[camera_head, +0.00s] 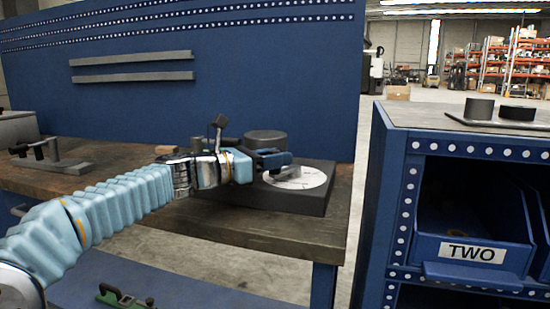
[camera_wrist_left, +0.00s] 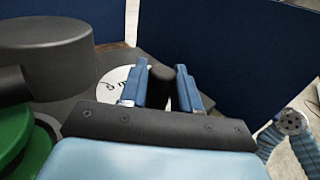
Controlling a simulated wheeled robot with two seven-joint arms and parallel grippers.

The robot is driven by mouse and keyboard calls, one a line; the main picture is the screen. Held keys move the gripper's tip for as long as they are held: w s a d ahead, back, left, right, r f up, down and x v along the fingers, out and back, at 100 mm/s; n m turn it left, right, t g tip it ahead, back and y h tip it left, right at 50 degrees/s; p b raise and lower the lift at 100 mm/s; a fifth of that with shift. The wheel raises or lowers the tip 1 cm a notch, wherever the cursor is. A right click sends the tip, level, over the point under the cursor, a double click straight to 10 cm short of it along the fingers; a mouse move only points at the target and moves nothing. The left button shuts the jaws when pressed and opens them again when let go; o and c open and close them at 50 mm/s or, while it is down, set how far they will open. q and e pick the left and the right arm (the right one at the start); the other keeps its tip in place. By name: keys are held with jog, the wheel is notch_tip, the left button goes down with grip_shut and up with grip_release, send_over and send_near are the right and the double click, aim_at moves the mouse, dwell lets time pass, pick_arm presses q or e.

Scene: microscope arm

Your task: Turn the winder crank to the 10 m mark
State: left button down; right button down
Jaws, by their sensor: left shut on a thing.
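The winder has a dark base block (camera_head: 290,203) at the right end of the workbench. On it is a white dial disc (camera_head: 308,181) with dark marks too small to read in the head view. The dial shows partly in the left wrist view (camera_wrist_left: 113,82), with some figures half hidden by a finger. A dark round drum (camera_head: 265,139) stands behind the dial. My left gripper (camera_head: 276,161) is over the dial. In the left wrist view its blue fingers (camera_wrist_left: 162,84) are shut on the black crank knob (camera_wrist_left: 160,90).
The workbench (camera_head: 255,228) ends just right of the winder. A blue cabinet (camera_head: 398,200) with a bin marked TWO stands to the right across a gap. A blue panel (camera_head: 270,70) rises behind the bench. A metal fixture (camera_head: 50,163) stands at left.

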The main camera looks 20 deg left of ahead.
pick_arm(q)
jog(key=shift+w+a+r+p, duration=0.15)
jog(key=shift+r+p, duration=0.1)
jog(key=shift+p, duration=0.25)
jog(key=shift+w+a+f+m+g+h+p, duration=0.1)
jog(key=shift+a+f+m+g+h+p, duration=0.1)
jog(key=shift+m+g+h+p, duration=0.45)
jog(key=c, duration=0.9)
grip_release()
jog(key=shift+c, duration=0.2)
jog(key=b+v, duration=0.1)
jog(key=v, duration=1.3)
jog(key=shift+b, duration=0.3)
jog(key=shift+w, duration=0.15)
